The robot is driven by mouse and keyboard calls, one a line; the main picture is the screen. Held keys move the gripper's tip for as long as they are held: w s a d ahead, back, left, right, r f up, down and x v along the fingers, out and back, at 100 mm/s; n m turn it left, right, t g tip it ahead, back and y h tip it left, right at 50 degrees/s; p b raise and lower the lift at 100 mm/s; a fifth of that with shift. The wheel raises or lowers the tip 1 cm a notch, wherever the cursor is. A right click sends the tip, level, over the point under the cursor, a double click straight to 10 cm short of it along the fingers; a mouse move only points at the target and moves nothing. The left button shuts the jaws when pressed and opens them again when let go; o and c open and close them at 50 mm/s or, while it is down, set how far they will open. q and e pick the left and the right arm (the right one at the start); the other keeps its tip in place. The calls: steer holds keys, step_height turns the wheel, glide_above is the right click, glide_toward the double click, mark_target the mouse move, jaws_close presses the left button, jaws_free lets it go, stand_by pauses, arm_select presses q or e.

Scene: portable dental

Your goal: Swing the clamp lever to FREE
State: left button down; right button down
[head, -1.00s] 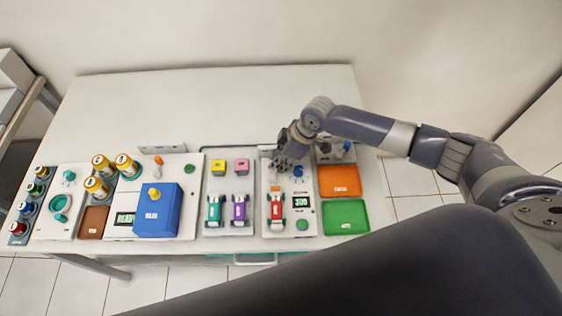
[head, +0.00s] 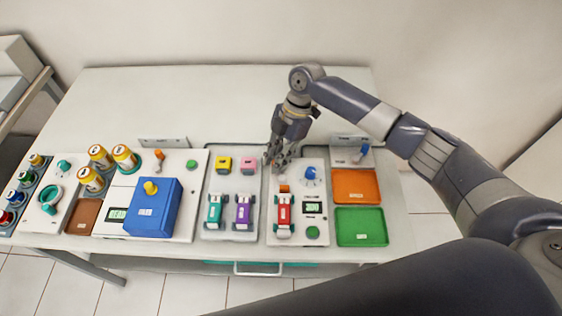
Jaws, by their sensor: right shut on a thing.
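My right gripper (head: 275,162) reaches down to the back left part of a white station (head: 269,210) that holds a red toy car (head: 284,211). Its fingers are shut on what appears to be the clamp lever, which they hide, so its position and any FREE marking cannot be read. A small orange block (head: 285,188) is at the car's far end, and a blue knob (head: 310,172) is to the right of the gripper. My left gripper is not in view.
A teal car (head: 215,210) and a purple car (head: 242,210) sit on the tray to the left. Orange (head: 358,185) and green (head: 360,226) trays are to the right. A blue-handled lever (head: 363,152) stands behind them. The back of the table is clear.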

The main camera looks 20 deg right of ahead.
steer(key=shift+a+n+g+b, duration=0.45)
steer(key=shift+n+b, duration=0.2)
steer(key=shift+n, duration=0.45)
steer(key=shift+h, duration=0.3)
steer(key=c, duration=1.5)
jaws_free()
steer(key=v, duration=1.2)
steer(key=shift+s+a, duration=0.1)
steer(key=shift+s, duration=0.05)
steer(key=shift+s, duration=0.1)
